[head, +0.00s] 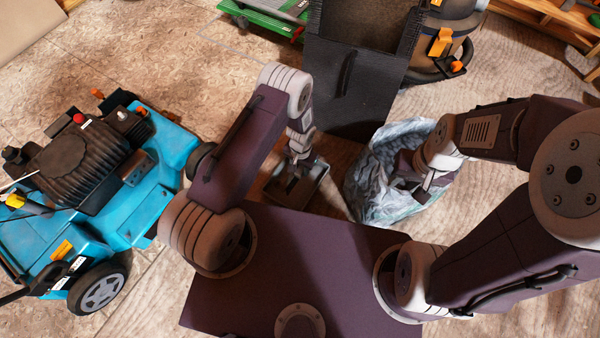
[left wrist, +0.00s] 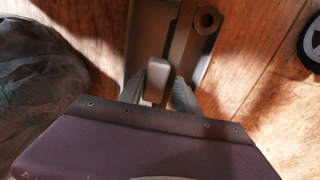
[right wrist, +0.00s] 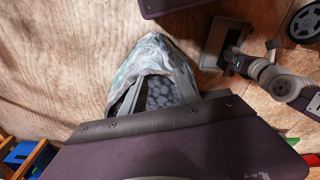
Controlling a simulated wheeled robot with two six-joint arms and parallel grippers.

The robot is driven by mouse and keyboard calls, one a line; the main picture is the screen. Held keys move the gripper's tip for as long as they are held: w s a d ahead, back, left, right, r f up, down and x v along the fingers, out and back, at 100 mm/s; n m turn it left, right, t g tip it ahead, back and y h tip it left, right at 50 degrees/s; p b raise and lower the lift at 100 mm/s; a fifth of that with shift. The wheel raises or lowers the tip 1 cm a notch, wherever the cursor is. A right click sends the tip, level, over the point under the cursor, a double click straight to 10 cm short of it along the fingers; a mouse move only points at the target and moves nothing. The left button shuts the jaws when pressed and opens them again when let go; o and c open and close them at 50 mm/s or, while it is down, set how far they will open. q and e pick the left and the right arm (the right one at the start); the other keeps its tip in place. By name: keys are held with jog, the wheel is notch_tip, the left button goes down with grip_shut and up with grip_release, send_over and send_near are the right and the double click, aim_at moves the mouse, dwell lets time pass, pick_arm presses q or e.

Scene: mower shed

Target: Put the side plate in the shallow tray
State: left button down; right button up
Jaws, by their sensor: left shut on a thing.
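My left gripper (head: 293,178) is low over the floor in front of my base. In the left wrist view its fingers (left wrist: 158,92) are shut on a pale, narrow upright piece (left wrist: 157,78), which I take for the side plate. Below it lies a grey, low-rimmed shape, apparently the shallow tray (left wrist: 212,66), with a dark bar with a round holed end (left wrist: 207,17). The tray also shows in the right wrist view (right wrist: 209,52). Whether plate and tray touch is unclear. My right gripper (right wrist: 157,95) is open, its fingers apart over the mouth of a crumpled bag (right wrist: 150,48).
The grey-blue bag (head: 372,178) stands right of the tray. A tall black bin (head: 350,85) stands behind it. A turquoise mower (head: 150,195) is at the left, with a wheel near my base. An orange-and-black machine (head: 440,45) is at the back. Floor between mower and bin is clear.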

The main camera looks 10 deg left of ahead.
pick_arm(q)
notch_tip(320, 180, down, 4)
jog(key=b, duration=0.3)
jog(key=shift+f, duration=0.15)
jog(key=shift+r, duration=0.25)
jog(key=shift+f, duration=0.1)
jog(key=c, duration=0.9)
grip_release()
jog(key=shift+o, duration=0.2)
